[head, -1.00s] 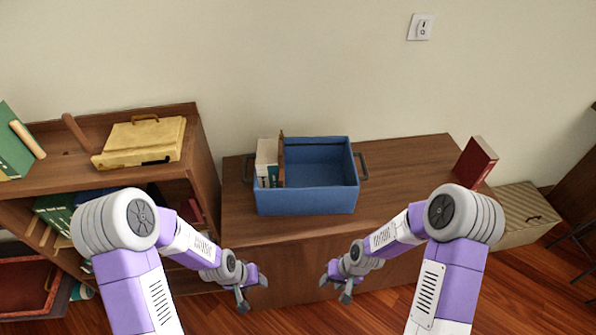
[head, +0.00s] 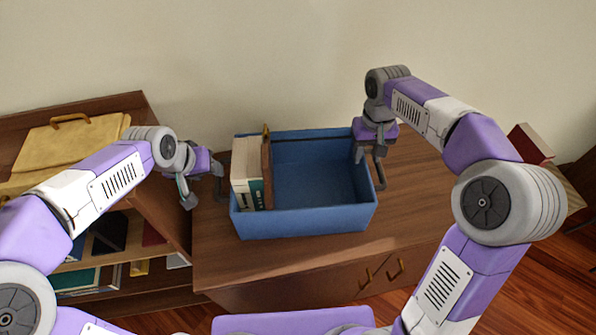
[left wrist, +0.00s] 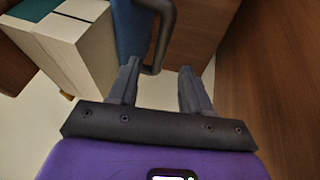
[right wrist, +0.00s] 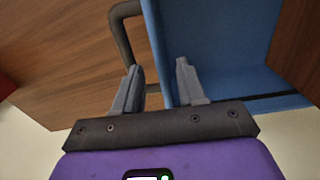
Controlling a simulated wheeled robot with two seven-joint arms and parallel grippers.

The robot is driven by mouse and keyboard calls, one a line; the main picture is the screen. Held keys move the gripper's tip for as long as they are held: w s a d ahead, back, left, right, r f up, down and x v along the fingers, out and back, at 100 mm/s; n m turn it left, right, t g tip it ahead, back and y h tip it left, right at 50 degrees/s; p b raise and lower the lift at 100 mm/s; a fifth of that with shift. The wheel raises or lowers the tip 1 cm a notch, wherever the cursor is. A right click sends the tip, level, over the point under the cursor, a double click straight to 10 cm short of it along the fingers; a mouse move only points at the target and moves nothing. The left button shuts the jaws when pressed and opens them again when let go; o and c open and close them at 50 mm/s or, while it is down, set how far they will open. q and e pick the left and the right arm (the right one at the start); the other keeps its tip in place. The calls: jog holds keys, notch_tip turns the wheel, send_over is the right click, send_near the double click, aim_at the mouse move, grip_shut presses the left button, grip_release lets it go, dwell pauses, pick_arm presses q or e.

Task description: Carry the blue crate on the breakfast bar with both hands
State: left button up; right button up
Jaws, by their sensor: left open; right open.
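The blue crate (head: 305,222) stands on the brown wooden breakfast bar (head: 290,252). It holds upright books (head: 247,182) at its left end; the rest of it looks empty. My left gripper (head: 204,192) is open beside the crate's left end. In the left wrist view a dark crate handle (left wrist: 165,35) is close to the left finger, between the open jaws (left wrist: 158,75). My right gripper (head: 369,168) is open at the crate's right end. In the right wrist view the other handle (right wrist: 122,38) is by the left finger and the crate wall lies between the fingertips. I cannot tell whether either gripper touches.
A shelf unit with a yellow case (head: 70,145) on top stands at the left. A red book (head: 530,143) is at the bar's right end, partly behind my right arm. The wall is close behind the bar. Bare bar top lies in front of the crate.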

aim_at(362, 171)
jog(key=shift+w, duration=0.1)
jog(key=shift+s+r, duration=0.1)
jog(key=shift+s, duration=0.15)
pick_arm(q)
jog(key=shift+x, duration=3.75)
pick_arm(e)
jog(key=shift+w+f, duration=0.1)
jog(key=shift+f, duration=3.8)
pick_arm(q)
jog(key=c, duration=0.7)
pick_arm(e)
jog(key=c, duration=0.7)
pick_arm(q)
grip_shut()
pick_arm(e)
grip_shut()
